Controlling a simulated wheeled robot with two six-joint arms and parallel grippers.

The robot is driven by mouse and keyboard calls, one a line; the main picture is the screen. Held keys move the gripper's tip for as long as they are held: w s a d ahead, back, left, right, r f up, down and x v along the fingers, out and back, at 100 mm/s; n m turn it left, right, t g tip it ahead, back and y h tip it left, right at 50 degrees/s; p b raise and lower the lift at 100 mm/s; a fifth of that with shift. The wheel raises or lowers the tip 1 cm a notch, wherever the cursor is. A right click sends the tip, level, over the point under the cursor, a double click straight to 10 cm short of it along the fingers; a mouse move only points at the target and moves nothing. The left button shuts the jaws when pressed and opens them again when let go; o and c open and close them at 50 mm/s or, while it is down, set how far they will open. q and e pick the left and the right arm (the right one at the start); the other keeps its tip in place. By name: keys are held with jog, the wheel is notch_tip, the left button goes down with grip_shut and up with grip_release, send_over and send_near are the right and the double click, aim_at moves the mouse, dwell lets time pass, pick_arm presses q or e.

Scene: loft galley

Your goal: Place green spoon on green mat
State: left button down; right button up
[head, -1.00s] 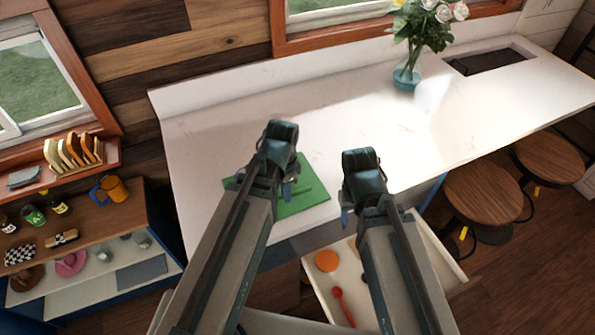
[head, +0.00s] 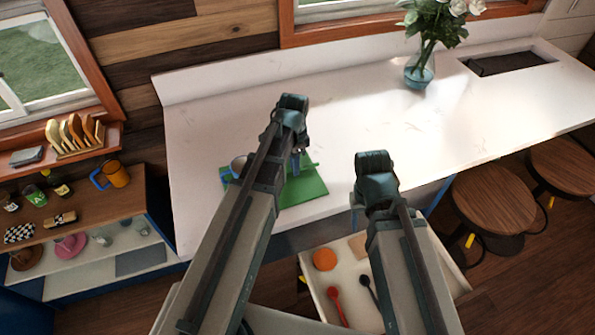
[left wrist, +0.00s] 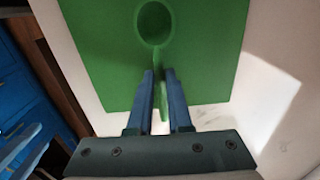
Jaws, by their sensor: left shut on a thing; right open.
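The green mat (head: 312,190) lies on the white counter near its front edge, partly hidden by my left arm. My left gripper (head: 298,165) is over the mat, and its blue fingers are shut on the handle of the green spoon. In the left wrist view, the spoon (left wrist: 154,22) shows its bowl beyond the fingertips (left wrist: 160,72), against the mat (left wrist: 205,50). I cannot tell whether the spoon touches the mat. My right gripper (head: 356,212) is open and empty, near the counter's front edge by the drawer.
An open drawer (head: 312,283) below the counter holds an orange round thing (head: 324,259), a red spoon (head: 336,300) and a dark spoon (head: 370,288). A flower vase (head: 418,72) stands farther back. The counter's middle is clear.

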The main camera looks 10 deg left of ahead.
pick_arm(q)
jog(key=shift+f, duration=0.25)
jog(key=shift+r, duration=0.1)
pick_arm(e)
jog(key=shift+d+f, duration=0.1)
jog(key=shift+f, duration=0.1)
pick_arm(q)
jog(key=shift+a, duration=0.15)
jog(key=shift+f, duration=0.25)
jog(key=c, duration=0.8)
grip_release()
jog(key=shift+c, duration=0.2)
pick_arm(e)
jog(key=shift+f, duration=0.15)
pick_arm(q)
jog(key=shift+r, duration=0.2)
notch_tip(320, 180, up, 12)
jog(key=p, duration=1.2)
pick_arm(e)
notch_tip(320, 180, up, 12)
jog(key=shift+r, duration=0.2)
